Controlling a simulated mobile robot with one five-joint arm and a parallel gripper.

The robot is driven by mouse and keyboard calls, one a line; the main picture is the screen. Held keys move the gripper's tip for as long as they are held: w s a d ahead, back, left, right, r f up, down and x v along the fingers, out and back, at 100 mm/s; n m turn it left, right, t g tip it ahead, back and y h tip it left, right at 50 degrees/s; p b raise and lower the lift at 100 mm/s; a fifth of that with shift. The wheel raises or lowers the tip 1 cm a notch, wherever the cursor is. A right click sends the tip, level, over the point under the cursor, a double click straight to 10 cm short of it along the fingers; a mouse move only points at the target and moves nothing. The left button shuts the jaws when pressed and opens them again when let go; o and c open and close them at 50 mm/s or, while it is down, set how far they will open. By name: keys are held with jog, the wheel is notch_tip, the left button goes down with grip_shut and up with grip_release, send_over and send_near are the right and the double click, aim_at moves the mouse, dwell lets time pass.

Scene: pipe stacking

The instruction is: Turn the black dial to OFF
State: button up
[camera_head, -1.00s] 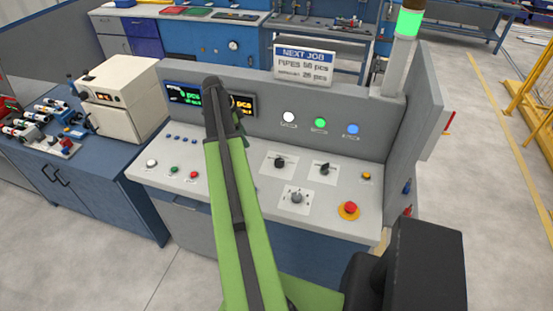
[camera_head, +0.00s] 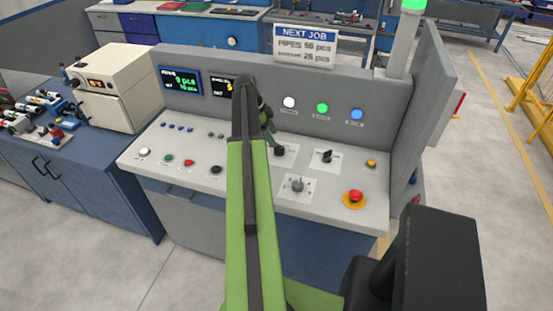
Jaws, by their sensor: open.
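Two black dials sit on pale plates on the sloped grey control panel (camera_head: 235,190). The left black dial (camera_head: 280,151) is partly covered by the end of my arm. The right black dial (camera_head: 327,156) is in clear view. A grey dial (camera_head: 297,185) sits below them. The dial labels are too small to read. My gripper (camera_head: 272,143) is open and points down just left of the left black dial. Whether it touches that dial cannot be told, and its fingers are hardly visible.
A red emergency button (camera_head: 354,196) on a yellow ring and an orange button (camera_head: 371,164) are at the right of the panel. White, green and blue lamps line the upright back wall. A NEXT JOB sign (camera_head: 305,46) stands on top. Small buttons fill the panel's left side.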

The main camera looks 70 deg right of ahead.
aim_at(279, 148)
jog(key=b+x, duration=0.4)
jog(key=x, duration=0.2)
jog(key=shift+f, duration=0.15)
jog(key=shift+s+f+b, duration=0.2)
jog(key=shift+f+b, duration=0.1)
jog(key=shift+b, duration=0.15)
jog(key=shift+r, duration=0.1)
